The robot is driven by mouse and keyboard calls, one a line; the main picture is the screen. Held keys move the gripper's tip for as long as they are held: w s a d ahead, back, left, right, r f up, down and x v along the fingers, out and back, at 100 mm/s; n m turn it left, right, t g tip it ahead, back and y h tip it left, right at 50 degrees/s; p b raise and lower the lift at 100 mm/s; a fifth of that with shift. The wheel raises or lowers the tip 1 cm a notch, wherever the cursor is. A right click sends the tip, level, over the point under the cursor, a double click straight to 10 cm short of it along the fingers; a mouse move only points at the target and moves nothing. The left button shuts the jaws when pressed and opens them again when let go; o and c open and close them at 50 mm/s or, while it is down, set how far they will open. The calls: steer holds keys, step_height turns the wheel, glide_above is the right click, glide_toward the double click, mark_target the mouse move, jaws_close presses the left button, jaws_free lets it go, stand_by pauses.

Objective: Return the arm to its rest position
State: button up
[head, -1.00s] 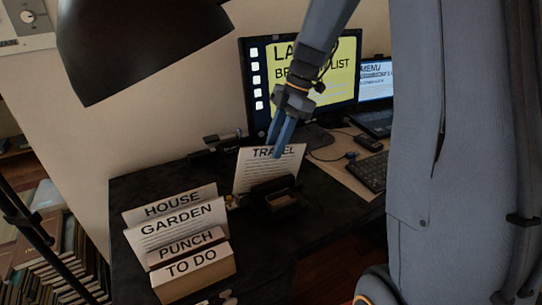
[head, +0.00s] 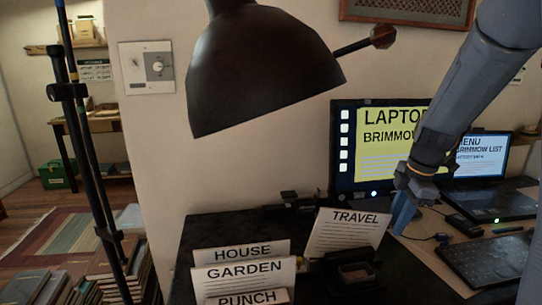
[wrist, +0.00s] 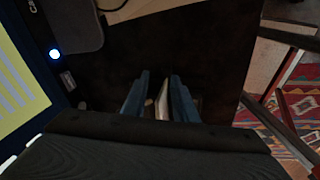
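My gripper (head: 403,212), with blue fingers, points down just right of the TRAVEL card and in front of the monitor's lower right corner. In the wrist view its fingers (wrist: 160,84) are apart, with a pale edge, probably the card, showing in the gap lower down. I see nothing gripped. The white TRAVEL card (head: 345,233) stands tilted in a small dark holder (head: 352,272) on the black desk. My arm comes down from the upper right.
HOUSE (head: 241,250), GARDEN (head: 244,275) and PUNCH (head: 247,298) cards stand at the front. A dark lamp shade (head: 262,72) hangs over the desk. The monitor (head: 375,150), laptop (head: 482,158) and keyboard (head: 495,262) lie behind and right. Book piles (head: 125,270) stand at left.

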steer(key=s+a+m+p, duration=0.2)
steer(key=s+a+m, duration=0.5)
steer(key=s, duration=0.3)
steer(key=s+a+m+g+h+p, duration=0.1)
steer(key=s+a+m+p, duration=0.1)
steer(key=s+a+m, duration=0.4)
steer(key=s+f+m, duration=0.1)
steer(key=s+m, duration=0.3)
steer(key=shift+s+a+m, duration=0.3)
steer(key=shift+s+a, duration=0.1)
steer(key=shift+o, duration=0.2)
steer(key=shift+w+r+p, duration=0.1)
steer(key=shift+r+p, duration=0.05)
steer(key=shift+p, duration=0.15)
